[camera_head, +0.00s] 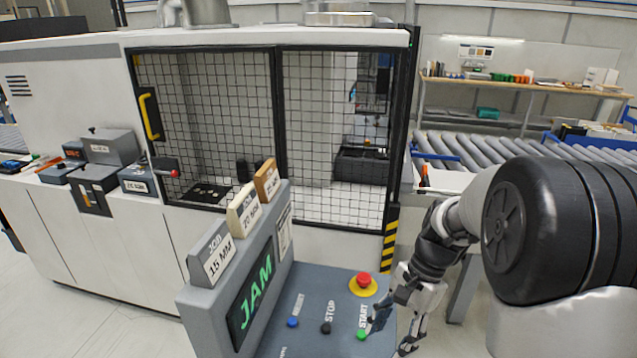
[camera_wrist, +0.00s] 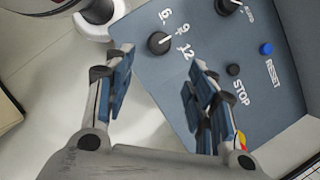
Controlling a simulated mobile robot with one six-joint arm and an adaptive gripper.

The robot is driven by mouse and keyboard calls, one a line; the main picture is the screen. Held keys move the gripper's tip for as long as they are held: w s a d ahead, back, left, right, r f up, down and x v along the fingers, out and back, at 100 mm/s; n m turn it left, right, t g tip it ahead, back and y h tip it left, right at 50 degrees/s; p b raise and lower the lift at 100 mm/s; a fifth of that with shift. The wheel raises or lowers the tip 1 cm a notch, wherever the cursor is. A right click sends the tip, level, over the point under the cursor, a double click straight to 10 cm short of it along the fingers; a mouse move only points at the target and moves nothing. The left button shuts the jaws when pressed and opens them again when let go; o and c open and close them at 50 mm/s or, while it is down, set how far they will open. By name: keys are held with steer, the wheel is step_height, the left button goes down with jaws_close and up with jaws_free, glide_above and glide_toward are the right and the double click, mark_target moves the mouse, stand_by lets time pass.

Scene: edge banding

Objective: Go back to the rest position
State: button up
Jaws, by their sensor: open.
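My gripper (camera_head: 392,337) is open and empty at the right edge of the grey control panel (camera_head: 300,290), close to the green START button (camera_head: 361,334). In the wrist view my gripper (camera_wrist: 162,70) has its two blue-padded fingers apart over the panel's edge, with nothing between them. The black STOP button (camera_head: 326,328) and blue RESET button (camera_head: 292,322) sit left of START. The red emergency stop (camera_head: 363,280) on a yellow base is behind them. The panel's screen (camera_head: 252,298) reads JAM in green. START is not visible in the wrist view.
A caged machine (camera_head: 270,140) stands behind the panel, with a yellow-black striped post (camera_head: 389,250). A roller conveyor (camera_head: 480,148) and shelf (camera_head: 520,84) are at the back right. A knob (camera_wrist: 159,43) marked 6, 9, 12 is on the panel. Label blocks (camera_head: 243,212) stand above the screen.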

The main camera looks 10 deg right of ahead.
steer(key=s+a+r+n+t+h+b, duration=0.2)
steer(key=s+r+n+t+b, duration=0.1)
steer(key=s+n, duration=0.3)
steer(key=s+a+r+n+t+h+b, duration=0.2)
steer(key=s+n, duration=0.4)
steer(key=s, duration=0.5)
steer(key=shift+s+a+r+t+b, duration=0.25)
steer(key=shift+a+r+t+b, duration=0.1)
steer(key=shift+r+t+b, duration=0.5)
steer(key=shift+f, duration=0.1)
steer(key=shift+c, duration=0.3)
